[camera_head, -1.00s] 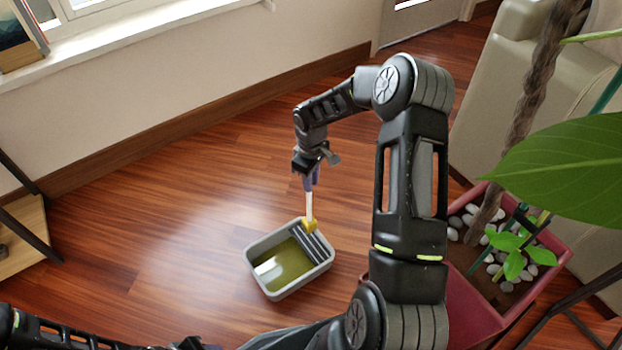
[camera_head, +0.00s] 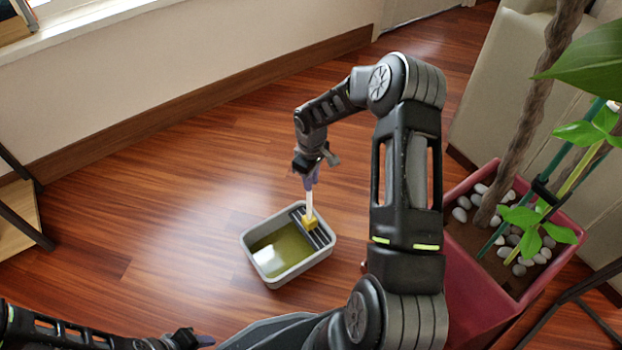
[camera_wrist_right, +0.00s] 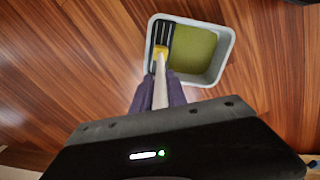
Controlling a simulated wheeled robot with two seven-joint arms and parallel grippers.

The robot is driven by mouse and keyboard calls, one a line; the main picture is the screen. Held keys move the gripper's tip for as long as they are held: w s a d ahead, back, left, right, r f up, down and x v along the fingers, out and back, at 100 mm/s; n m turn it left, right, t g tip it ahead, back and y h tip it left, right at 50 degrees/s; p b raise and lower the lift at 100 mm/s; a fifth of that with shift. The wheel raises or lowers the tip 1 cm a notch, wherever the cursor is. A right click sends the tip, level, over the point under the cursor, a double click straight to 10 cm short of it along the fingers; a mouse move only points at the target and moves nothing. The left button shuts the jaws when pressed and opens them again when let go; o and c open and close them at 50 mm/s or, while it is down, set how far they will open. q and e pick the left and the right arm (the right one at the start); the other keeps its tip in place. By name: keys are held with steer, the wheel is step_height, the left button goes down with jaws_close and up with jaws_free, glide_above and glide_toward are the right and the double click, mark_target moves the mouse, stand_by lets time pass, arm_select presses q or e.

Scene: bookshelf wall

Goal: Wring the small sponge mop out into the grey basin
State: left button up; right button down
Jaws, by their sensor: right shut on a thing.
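The grey basin (camera_head: 258,276) sits on the floor, with greenish water in its left part and a dark slatted rack (camera_head: 322,234) at its right end. The small mop has a white shaft (camera_head: 309,203) and a yellow sponge (camera_head: 310,223). The sponge is over the slats; I cannot tell if it presses on them. My right gripper (camera_head: 312,181) is shut on the shaft above the basin. The right wrist view shows its purple fingers (camera_wrist_right: 160,95) on both sides of the shaft, and the sponge (camera_wrist_right: 160,52) over the slats. My left gripper (camera_head: 200,341) is low at the left, its opening unclear.
A red planter (camera_head: 480,300) with pebbles and a leafy plant stands right of my right arm. A beige sofa (camera_head: 492,110) is behind it. A wooden shelf unit (camera_head: 18,215) is at the left edge. The wooden floor left of the basin is clear.

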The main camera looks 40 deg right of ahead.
steer(key=shift+s+d, duration=0.1)
steer(key=shift+s, duration=0.15)
stand_by(0.4)
steer(key=shift+f+b, duration=0.4)
steer(key=shift+f, duration=0.2)
stand_by(1.8)
stand_by(0.6)
step_height(320, 180, up, 11)
steer(key=p, duration=0.8)
steer(key=shift+w+r, duration=0.1)
steer(key=shift+w, duration=0.05)
